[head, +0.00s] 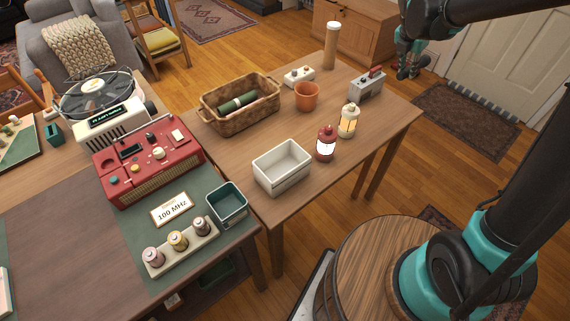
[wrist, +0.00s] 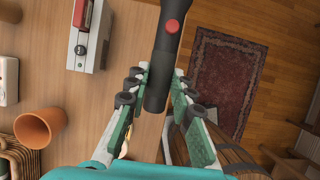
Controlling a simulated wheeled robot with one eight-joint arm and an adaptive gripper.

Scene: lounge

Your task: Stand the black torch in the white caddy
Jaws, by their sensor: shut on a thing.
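The black torch (wrist: 164,60) with a red button shows in the wrist view, lying lengthwise between the fingers of my gripper (wrist: 159,82). The fingers are shut on it, and its upper end runs out of the top of that picture. In the head view my gripper (head: 406,64) is at the upper right, past the table's far right corner; the torch is hard to make out there. The white caddy (head: 281,178) stands on the wooden table near its front left edge, open at the top. It looks empty and is well away from my gripper.
A red lantern (head: 325,147) and a cream lantern (head: 348,122) stand right of the caddy. Behind are an orange pot (head: 307,97), a wicker basket (head: 211,119) holding a green cylinder, a grey radio-like box (head: 366,90) and a tall tan cylinder (head: 331,48).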

